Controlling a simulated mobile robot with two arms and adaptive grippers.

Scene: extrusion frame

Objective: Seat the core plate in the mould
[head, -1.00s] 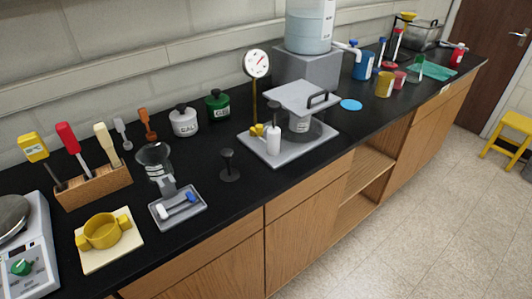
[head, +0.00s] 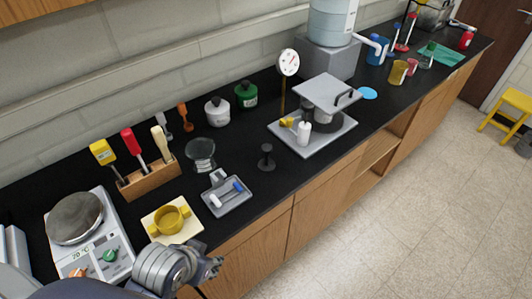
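A yellow ring with two side lugs (head: 170,221), which looks like the mould, sits on a cream board (head: 152,232) at the near left of the counter. No part is clearly recognisable as the core plate. A grey tray (head: 238,208) to the right holds small white and blue pieces. A grey frame stands farther right, with a flat upper plate (head: 327,90) above a base plate (head: 338,140). My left gripper (head: 214,268) is low in the view, at the counter's front edge below the board; its finger opening is unclear. My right gripper is not in view.
A hotplate (head: 95,228) stands left of the board. A wooden block (head: 148,182) with several tools, a glass funnel-like vessel (head: 201,150) and a black knobbed piece (head: 266,160) stand nearby. White and green jars line the back. A yellow stool (head: 502,115) is on the floor.

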